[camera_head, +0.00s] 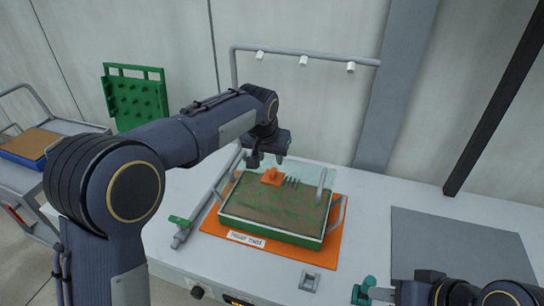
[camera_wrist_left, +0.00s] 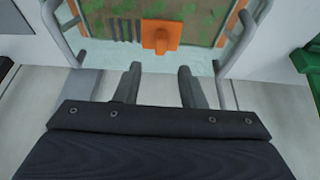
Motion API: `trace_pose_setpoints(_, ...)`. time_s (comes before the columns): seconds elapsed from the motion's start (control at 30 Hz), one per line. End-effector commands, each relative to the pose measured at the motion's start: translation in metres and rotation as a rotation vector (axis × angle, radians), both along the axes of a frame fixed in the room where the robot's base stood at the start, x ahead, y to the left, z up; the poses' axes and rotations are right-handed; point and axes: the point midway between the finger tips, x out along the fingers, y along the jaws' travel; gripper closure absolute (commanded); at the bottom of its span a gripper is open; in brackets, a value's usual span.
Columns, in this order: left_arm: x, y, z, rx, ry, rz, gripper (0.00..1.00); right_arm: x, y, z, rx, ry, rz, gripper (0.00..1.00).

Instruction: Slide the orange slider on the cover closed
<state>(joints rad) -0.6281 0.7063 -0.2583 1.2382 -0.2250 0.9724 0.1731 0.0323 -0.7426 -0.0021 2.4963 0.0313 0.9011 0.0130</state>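The orange slider (camera_head: 272,177) sits at the far edge of the clear cover (camera_head: 312,177) on the green-rimmed tray (camera_head: 268,233). In the left wrist view the orange slider (camera_wrist_left: 160,36) is ahead of my fingers, and uncovered dark slots (camera_wrist_left: 124,30) lie beside it on the left. The slots (camera_head: 292,182) show right of the slider in the head view. My left gripper (camera_head: 268,160) is just behind and above the slider; its fingers (camera_wrist_left: 159,84) are apart, with nothing between them. My right gripper (camera_head: 386,294) is at the bottom right; its fingers are unclear.
The tray stands on an orange mat (camera_head: 213,222) with grey handles at its sides. A grey pipe with a green handle (camera_head: 180,222) lies to its left. A green-and-grey fitting (camera_head: 364,290) is beside my right gripper.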

Motion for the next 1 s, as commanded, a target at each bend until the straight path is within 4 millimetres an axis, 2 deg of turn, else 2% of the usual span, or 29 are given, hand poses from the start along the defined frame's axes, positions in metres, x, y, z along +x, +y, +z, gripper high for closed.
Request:
trace_pose_setpoints(0.4,0.022,-0.006,-0.057,0.001,0.004,0.002,0.64,0.000,0.000,0.010,0.000,0.000,0.000,0.64)
trace_pose_setpoints(0.6,0.026,-0.007,-0.068,-0.001,0.002,0.001,0.64,0.000,0.000,0.011,0.000,0.000,0.000,0.64)
trace_pose_setpoints(0.83,0.026,-0.007,-0.068,-0.001,0.001,0.001,0.64,0.000,0.000,0.011,0.000,0.000,0.000,0.64)
trace_pose_setpoints(1.0,0.026,-0.007,-0.068,-0.001,0.001,0.001,0.86,0.000,0.000,0.011,0.000,0.000,0.000,0.64)
